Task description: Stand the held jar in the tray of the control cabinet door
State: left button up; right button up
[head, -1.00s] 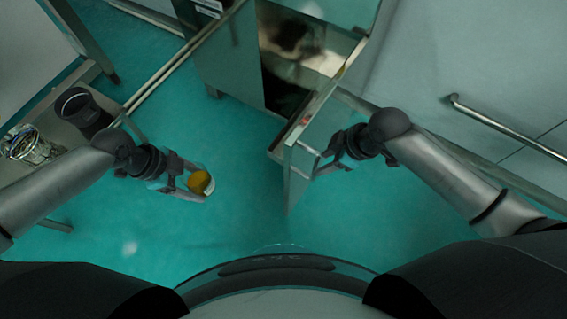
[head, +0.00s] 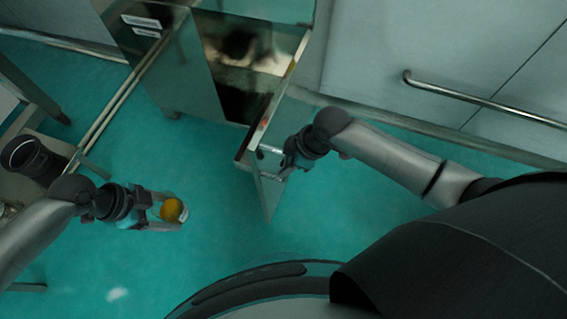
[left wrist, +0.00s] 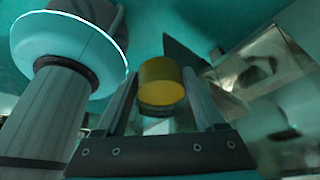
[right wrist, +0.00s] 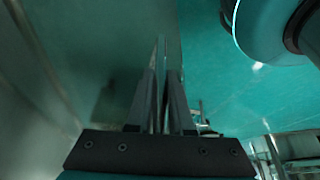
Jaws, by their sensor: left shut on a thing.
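My left gripper (head: 168,211) is shut on the jar (head: 172,209), which has a yellow-orange body or lid and a pale end, and holds it clear of other things. The jar also shows between the fingers in the left wrist view (left wrist: 160,82). The control cabinet door (head: 271,195) stands open. A narrow ledge (head: 243,160), perhaps its tray, runs along its inner side; its inside is mostly hidden. My right gripper (head: 272,165) is at the door's handle. In the right wrist view its fingers (right wrist: 162,100) are close together around a thin strip.
The open cabinet (head: 165,70) stands at the top, with a dark interior. A dark cup (head: 28,158) stands on a bench at the left. A wall rail (head: 480,100) runs at the upper right. Clear green floor lies between the jar and the door.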

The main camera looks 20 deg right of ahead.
grip_shut()
dwell(0.9)
